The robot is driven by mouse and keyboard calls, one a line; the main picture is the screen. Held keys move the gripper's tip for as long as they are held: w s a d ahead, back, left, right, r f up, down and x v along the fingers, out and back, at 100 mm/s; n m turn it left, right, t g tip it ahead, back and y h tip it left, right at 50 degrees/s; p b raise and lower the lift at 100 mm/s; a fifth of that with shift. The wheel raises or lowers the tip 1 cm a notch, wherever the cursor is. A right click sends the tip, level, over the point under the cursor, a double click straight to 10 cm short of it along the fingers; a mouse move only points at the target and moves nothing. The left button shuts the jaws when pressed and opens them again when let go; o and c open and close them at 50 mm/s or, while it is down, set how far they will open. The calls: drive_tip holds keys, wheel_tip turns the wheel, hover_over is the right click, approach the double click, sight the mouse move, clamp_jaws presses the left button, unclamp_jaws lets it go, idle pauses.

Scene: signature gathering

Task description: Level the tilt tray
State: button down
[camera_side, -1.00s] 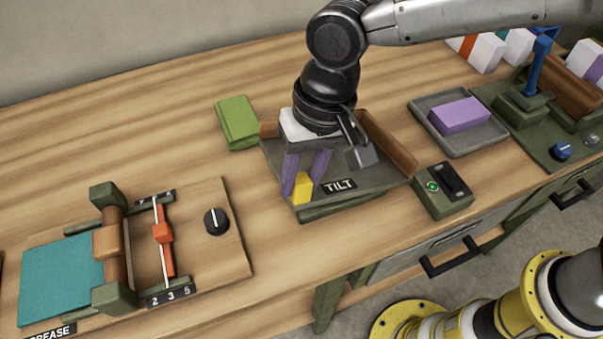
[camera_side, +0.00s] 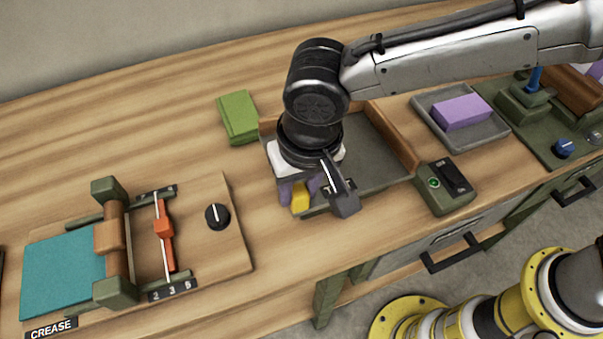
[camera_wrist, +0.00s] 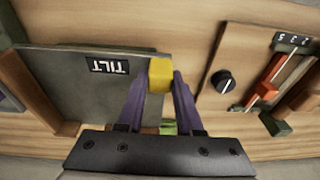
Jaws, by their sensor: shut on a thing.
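The tilt tray (camera_side: 372,158) is a grey tray with wooden side walls, standing at the middle of the bench. A yellow block (camera_side: 300,200) is at its front left corner; it also shows in the wrist view (camera_wrist: 160,73). My gripper (camera_side: 300,190) has its purple fingers on either side of the yellow block and is shut on it. In the wrist view, the fingertips (camera_wrist: 159,82) flank the block at the tray's edge. The TILT label (camera_wrist: 107,66) lies on the tray. My wrist hides the tray's left part in the side view, so its exact slope is hard to tell.
A green block (camera_side: 238,117) lies behind the tray to the left. A control box (camera_side: 443,187) with a green light stands close at the right. A purple block (camera_side: 461,112) rests in a small grey tray (camera_side: 482,139). The crease board (camera_side: 222,255) is at the left.

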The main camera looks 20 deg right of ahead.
drive_tip(key=shift+s+a+f+h, duration=0.15)
drive_tip(key=shift+f+h, duration=0.15)
drive_tip(key=shift+f, duration=0.15)
drive_tip(key=c, duration=0.6)
unclamp_jaws()
drive_tip(key=shift+o, duration=0.2)
wheel_tip(320, 180, up, 14)
drive_tip(key=s, duration=0.2)
drive_tip(key=shift+s+f, duration=0.2)
drive_tip(key=shift+s, duration=0.15)
